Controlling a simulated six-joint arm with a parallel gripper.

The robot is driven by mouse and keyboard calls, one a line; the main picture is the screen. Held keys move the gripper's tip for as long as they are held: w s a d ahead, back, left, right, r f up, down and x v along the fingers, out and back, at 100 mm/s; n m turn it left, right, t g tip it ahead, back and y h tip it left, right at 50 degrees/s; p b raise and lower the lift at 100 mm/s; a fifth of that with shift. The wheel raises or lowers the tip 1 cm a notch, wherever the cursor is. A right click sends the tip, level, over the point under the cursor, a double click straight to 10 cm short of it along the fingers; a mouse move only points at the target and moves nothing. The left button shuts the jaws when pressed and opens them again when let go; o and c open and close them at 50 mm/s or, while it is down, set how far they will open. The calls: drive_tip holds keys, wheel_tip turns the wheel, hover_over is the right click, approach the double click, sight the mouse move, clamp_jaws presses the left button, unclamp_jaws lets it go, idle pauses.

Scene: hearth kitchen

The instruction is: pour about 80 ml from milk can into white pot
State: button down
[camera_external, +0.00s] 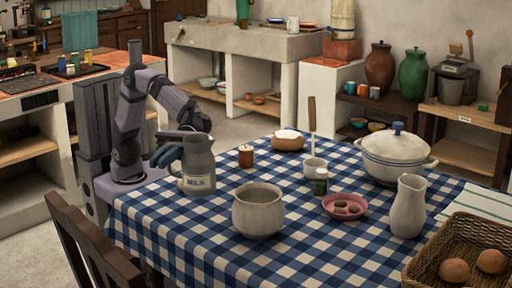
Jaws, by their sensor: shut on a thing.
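The grey milk can (199,172), with a "MILK" label, is upright at the left part of the table. My gripper (172,151) is shut on the left side of the can, at its handle side; the can hides part of the fingers. I cannot tell whether the can's base touches the cloth. The white pot (258,213), round, off-white and open-topped, stands upright on the cloth to the right of the can and nearer the camera. The two are apart. The contents of both are not visible.
The checked tablecloth (190,236) is clear between can and pot. Behind stand a brown jar (246,157), a bread-like round (288,140) and a small cup (314,168). To the right are a pink dish (356,210), a jug (408,208), a lidded tureen (385,160) and a basket (440,245).

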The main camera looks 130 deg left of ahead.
wheel_tip(320, 180, down, 10)
idle(0.3)
drive_tip(key=shift+r, duration=0.25)
